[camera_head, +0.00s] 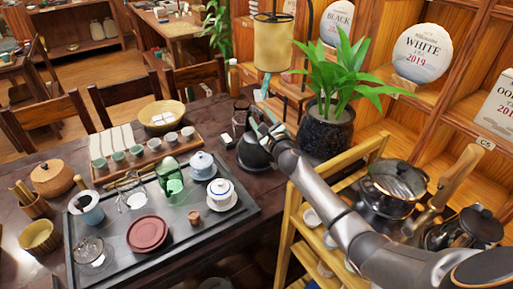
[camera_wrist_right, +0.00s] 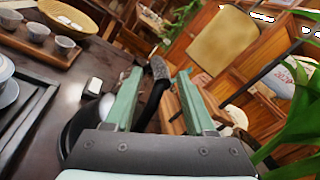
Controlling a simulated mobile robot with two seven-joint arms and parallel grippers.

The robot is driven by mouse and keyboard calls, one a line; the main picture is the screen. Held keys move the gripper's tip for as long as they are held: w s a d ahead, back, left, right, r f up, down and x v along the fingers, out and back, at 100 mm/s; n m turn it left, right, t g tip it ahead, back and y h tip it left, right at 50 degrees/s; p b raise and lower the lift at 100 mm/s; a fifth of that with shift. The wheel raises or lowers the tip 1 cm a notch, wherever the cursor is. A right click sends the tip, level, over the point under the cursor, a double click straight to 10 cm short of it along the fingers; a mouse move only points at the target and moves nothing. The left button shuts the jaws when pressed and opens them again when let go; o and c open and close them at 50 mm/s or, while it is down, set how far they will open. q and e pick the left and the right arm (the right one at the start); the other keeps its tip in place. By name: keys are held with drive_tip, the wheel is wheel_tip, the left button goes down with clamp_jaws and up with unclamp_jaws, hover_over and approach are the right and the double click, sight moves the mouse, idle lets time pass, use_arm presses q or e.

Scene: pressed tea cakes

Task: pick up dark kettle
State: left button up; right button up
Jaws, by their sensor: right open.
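The dark kettle (camera_head: 252,154) stands on the brown table, right of the tea tray, partly hidden by my right gripper (camera_head: 262,118). In the right wrist view, the kettle's dark round body (camera_wrist_right: 84,122) shows behind the left finger. A dark upright handle with a textured top (camera_wrist_right: 160,69) shows between the two green fingers of my right gripper (camera_wrist_right: 160,76). The fingers are open, with gaps on both sides of the handle; I cannot tell the depth between them. My left gripper is out of view.
A small white block (camera_head: 227,140) lies left of the kettle. A potted plant (camera_head: 325,134) and a wooden rack (camera_head: 290,222) stand close on the right. A hanging lamp (camera_head: 273,42) is behind.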

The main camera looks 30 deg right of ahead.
drive_tip(key=shift+w+d, duration=0.1)
drive_tip(key=shift+w, duration=0.6)
clamp_jaws()
idle(0.9)
drive_tip(key=shift+r, duration=0.3)
